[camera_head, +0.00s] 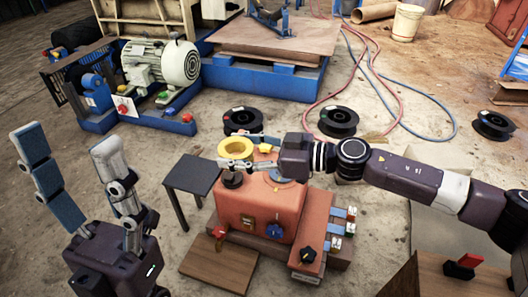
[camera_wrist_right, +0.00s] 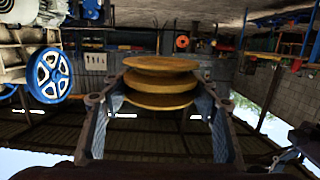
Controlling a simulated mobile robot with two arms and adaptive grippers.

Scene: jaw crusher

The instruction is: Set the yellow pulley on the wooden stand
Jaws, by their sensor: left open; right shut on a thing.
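The yellow pulley (camera_head: 236,146) is held up by my right gripper (camera_head: 245,158), above the left top edge of the red machine. In the right wrist view the grooved pulley (camera_wrist_right: 160,82) sits between the two fingers of the gripper. A brown wooden board-like top (camera_head: 222,266) lies low in front of the machine; its supports are hidden. A small dark stand with thin legs (camera_head: 192,174) is left of the machine, just left of and below the pulley. I cannot tell which is the wooden stand. My left gripper (camera_head: 68,142) is open and empty at far left.
The red machine (camera_head: 258,210) with knobs and levers fills the middle. Several black spools (camera_head: 338,122) lie on the floor behind it. A motor (camera_head: 160,62) on a blue frame is at back left. A wooden surface with a red switch (camera_head: 460,268) is at front right.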

